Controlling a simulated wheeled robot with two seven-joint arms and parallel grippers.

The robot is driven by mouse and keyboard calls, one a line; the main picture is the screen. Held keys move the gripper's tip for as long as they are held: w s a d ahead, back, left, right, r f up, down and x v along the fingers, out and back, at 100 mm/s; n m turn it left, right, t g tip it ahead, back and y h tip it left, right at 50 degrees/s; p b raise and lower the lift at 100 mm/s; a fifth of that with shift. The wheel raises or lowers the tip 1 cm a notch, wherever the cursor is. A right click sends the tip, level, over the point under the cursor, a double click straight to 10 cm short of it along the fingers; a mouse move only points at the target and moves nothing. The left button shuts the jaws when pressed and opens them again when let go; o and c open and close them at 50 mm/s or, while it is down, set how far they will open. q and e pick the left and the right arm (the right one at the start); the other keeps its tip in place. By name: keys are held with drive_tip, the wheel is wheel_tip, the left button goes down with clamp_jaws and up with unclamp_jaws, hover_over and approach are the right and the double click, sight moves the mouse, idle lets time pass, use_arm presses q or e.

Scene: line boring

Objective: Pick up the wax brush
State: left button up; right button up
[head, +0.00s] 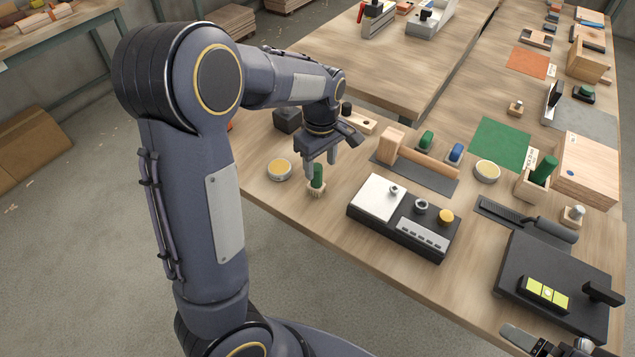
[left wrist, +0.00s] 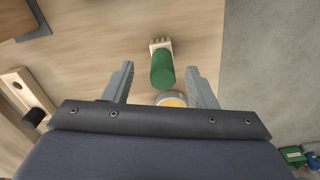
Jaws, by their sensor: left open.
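A green cylindrical handle with a pale wooden, toothed-looking end, apparently the wax brush (head: 317,178), stands upright near the table's left edge. In the left wrist view the wax brush (left wrist: 162,70) shows its green handle between the fingers, with the pale wooden part beyond. My left gripper (head: 321,166) is open just above it, fingers pointing down on either side of the handle top. The left wrist view shows a gap between each finger of the gripper (left wrist: 158,72) and the handle. My right gripper (head: 555,345) is partly cut off at the bottom right; its opening is unclear.
A round tin with yellow contents (head: 279,170) stands left of the brush, near the edge. A black-and-white device (head: 403,216) lies to the right. A dark block (head: 288,119) is behind. Another green-handled thing (head: 546,169) stands in a wooden holder farther right.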

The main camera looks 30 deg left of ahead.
sight(317, 176)
use_arm(q)
drive_tip(key=f, duration=0.2)
drive_tip(key=a+f, duration=0.1)
drive_tip(key=f, duration=0.1)
drive_tip(key=shift+s+f+p, duration=0.1)
drive_tip(key=shift+f+p, duration=0.25)
drive_tip(key=shift+p, duration=0.05)
drive_tip(key=shift+d+f, duration=0.1)
drive_tip(key=shift+f, duration=0.2)
drive_tip(key=shift+c, duration=0.3)
drive_tip(key=c, duration=1)
